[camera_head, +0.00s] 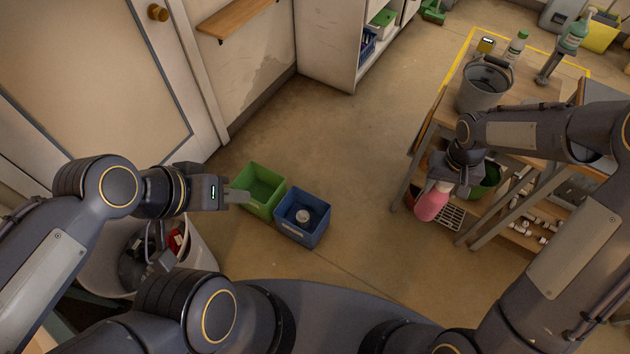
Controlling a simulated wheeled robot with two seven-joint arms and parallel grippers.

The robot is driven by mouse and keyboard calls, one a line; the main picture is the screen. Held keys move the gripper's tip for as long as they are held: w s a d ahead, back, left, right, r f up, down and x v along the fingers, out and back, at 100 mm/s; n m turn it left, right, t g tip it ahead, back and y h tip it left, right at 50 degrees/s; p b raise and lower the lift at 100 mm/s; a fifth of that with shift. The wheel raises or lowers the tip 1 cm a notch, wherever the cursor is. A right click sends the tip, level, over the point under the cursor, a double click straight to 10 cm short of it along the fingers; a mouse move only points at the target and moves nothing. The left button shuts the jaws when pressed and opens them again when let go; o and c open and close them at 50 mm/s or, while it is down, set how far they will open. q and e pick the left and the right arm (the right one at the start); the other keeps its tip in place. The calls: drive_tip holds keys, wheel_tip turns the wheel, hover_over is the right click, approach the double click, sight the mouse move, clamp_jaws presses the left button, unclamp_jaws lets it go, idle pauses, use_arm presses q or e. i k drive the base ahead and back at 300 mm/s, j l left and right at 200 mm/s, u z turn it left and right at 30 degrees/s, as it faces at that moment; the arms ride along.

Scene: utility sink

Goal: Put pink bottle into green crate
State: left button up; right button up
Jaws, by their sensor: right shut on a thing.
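The pink bottle (430,206) is at the right, in front of the workbench's left legs. My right gripper (444,186) is shut on the bottle near its top, and the bottle hangs tilted below it. The green crate (272,204) stands on the floor left of centre, and its visible inside looks empty. My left gripper (238,196) is just left of the green crate, with its fingers over the crate's left edge in this view. The gap between its fingers is not clear.
A blue crate (292,233) with a white round item inside stands right beside the green crate. A wooden workbench (520,90) at the right holds a grey bucket (484,85) and bottles. A white bin (200,245) stands at lower left. The middle floor is clear.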

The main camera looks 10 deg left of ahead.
sight(262, 200)
drive_tip(key=i+u, duration=0.15)
drive_tip(key=u, duration=0.25)
drive_tip(key=i+u, duration=0.15)
drive_tip(key=u, duration=0.3)
drive_tip(key=i+u, duration=0.15)
drive_tip(key=u, duration=0.25)
drive_tip(key=i+u, duration=0.15)
drive_tip(key=u, duration=0.3)
drive_tip(key=i+l+u, duration=0.1)
drive_tip(key=u, duration=0.3)
drive_tip(key=l+u, duration=0.25)
drive_tip(key=u, duration=0.15)
drive_tip(key=i, duration=0.05)
